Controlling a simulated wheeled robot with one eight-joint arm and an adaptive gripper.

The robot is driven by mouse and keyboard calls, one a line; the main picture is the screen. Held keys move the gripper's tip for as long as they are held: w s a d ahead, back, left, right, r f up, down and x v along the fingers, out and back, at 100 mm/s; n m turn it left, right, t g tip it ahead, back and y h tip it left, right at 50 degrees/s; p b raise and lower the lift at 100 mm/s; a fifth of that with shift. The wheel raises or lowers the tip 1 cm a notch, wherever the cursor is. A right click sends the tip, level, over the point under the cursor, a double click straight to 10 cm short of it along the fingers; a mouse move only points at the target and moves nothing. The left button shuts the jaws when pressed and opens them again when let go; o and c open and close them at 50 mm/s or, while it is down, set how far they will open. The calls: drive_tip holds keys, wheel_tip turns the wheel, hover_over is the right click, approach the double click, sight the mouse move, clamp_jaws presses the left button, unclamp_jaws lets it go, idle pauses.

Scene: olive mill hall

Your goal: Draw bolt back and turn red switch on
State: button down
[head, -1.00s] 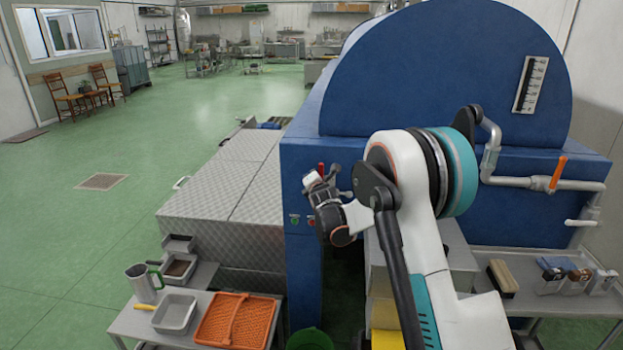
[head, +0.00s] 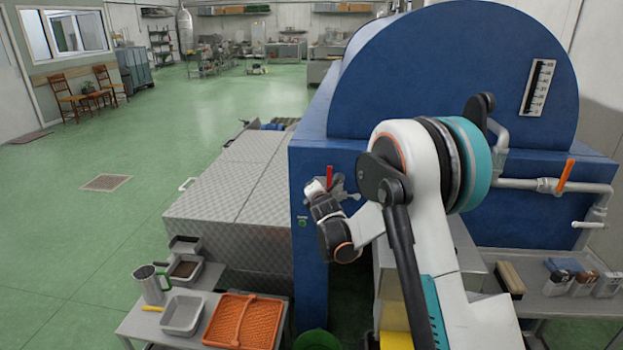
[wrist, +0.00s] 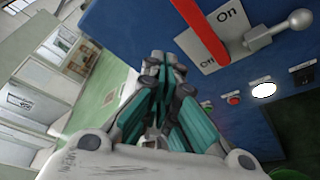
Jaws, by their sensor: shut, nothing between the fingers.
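The red switch lever (wrist: 203,32) crosses a white plate marked "On" on the blue machine in the wrist view. It also shows as a small red upright (head: 329,176) in the head view. Beside it to the right is a metal bolt (wrist: 280,31) with a round knob, lying along the panel. My gripper (wrist: 157,62) is shut and empty, with teal fingers together, to the left of the lever in the wrist view and apart from it in that picture. In the head view my gripper (head: 313,187) is close to the lever, and its contact there is unclear.
A red button (wrist: 233,100), a bright white lamp (wrist: 263,90) and a green button (head: 302,222) sit on the panel below. A low metal-plated housing (head: 225,190) stands left of the machine. A side table holds an orange tray (head: 245,320). Green floor at left is open.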

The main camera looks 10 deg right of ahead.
drive_tip(key=shift+s+a+f+p, duration=0.1)
drive_tip(key=shift+s+a+p, duration=0.1)
drive_tip(key=shift+s, duration=1)
drive_tip(key=shift+s+a+p, duration=0.1)
drive_tip(key=shift+s+p, duration=0.1)
drive_tip(key=shift+s, duration=0.95)
